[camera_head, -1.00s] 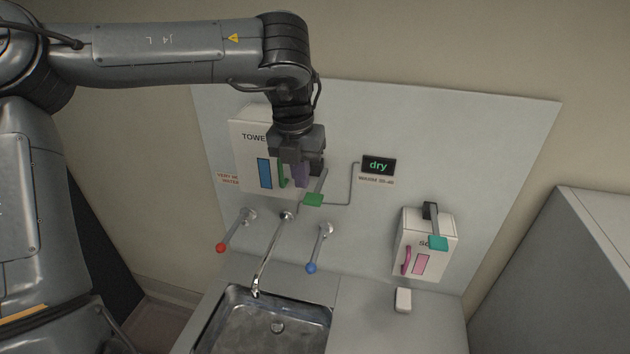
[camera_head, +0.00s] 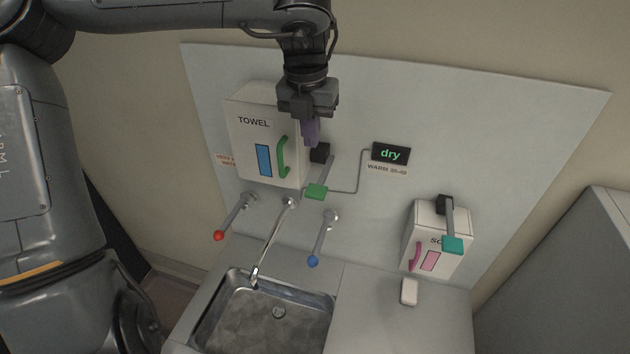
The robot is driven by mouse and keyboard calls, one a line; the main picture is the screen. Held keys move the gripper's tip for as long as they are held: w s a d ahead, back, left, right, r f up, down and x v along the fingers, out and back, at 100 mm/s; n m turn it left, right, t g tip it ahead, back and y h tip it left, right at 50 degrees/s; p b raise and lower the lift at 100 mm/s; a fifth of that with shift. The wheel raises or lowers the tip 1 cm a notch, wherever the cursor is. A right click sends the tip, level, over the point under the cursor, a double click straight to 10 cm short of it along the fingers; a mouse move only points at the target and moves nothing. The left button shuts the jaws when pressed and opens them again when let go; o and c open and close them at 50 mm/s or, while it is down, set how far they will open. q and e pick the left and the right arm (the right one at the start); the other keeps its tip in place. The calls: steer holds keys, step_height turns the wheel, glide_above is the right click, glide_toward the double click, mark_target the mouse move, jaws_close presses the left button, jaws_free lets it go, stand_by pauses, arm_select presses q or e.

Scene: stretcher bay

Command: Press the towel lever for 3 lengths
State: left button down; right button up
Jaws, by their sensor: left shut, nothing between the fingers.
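The white towel dispenser (camera_head: 243,149), marked TOWEL, is on the back panel, with a blue window and a green curved handle (camera_head: 282,157). The towel lever (camera_head: 317,191) has a green paddle on a grey arm from a black block (camera_head: 320,152) at the dispenser's right side. My left gripper (camera_head: 311,143) points down in front of the dispenser's right edge, just above and beside the black block. Its purple fingers are shut and empty. I cannot tell whether they touch the block; the green paddle is below them. My right gripper is not in view.
Below are a sink (camera_head: 265,315) with a spout (camera_head: 270,245), a red-tipped lever (camera_head: 232,217) and a blue-tipped lever (camera_head: 322,238). A soap dispenser (camera_head: 424,240) with a teal-tipped lever is at right, above a small white block (camera_head: 409,291).

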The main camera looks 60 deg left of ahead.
arm_select(q)
steer(key=p, duration=0.4)
glide_toward(315, 191)
steer(key=f, duration=0.5)
steer(key=shift+w, duration=0.25)
steer(key=shift+w+a+f, duration=0.1)
steer(key=shift+a+f, duration=0.05)
steer(key=shift+f, duration=0.75)
steer(key=shift+f, duration=0.1)
